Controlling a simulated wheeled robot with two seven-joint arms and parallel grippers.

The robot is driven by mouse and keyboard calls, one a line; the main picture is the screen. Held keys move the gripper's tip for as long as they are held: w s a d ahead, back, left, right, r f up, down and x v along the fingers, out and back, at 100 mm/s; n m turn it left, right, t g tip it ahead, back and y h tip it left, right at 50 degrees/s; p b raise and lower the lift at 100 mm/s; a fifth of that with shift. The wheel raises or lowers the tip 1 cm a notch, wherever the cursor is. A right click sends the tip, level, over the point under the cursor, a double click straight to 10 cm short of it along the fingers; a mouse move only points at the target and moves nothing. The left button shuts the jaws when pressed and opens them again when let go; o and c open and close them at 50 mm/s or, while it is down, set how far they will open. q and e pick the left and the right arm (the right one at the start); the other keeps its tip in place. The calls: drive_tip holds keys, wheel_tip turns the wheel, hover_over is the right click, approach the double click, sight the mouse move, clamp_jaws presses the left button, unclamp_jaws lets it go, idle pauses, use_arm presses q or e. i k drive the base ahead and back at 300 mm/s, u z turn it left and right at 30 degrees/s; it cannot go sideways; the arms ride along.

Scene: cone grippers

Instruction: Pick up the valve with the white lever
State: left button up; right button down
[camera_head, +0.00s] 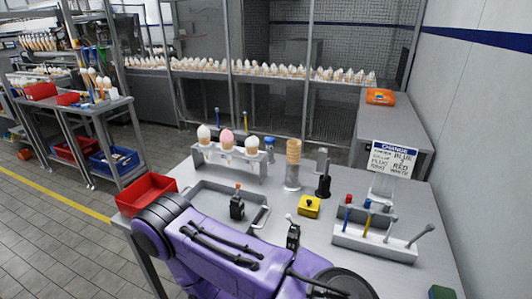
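A small black valve (293,239) with a white lever (289,218) on top stands on the grey metal table (330,262), near the middle. Its lower part is close to the upper edge of a purple arm of mine, which crosses the foreground and may hide its base. A second black valve (237,208) with an orange-red lever stands to its left, in a shallow metal tray (208,203). Neither of my gripper's fingers shows in the head view, so I cannot see either gripper near the valves.
A yellow box (309,207) with a black knob sits just behind the white-lever valve. A rack of ice-cream cones (228,156), stacked cones (293,152) and a black dispenser (323,173) stand behind. A tool holder (374,243) and sign (393,160) are right; a red bin (146,194) is left.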

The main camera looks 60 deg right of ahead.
sight(294, 238)
drive_tip(key=i, duration=0.75)
drive_tip(key=z, duration=2.55)
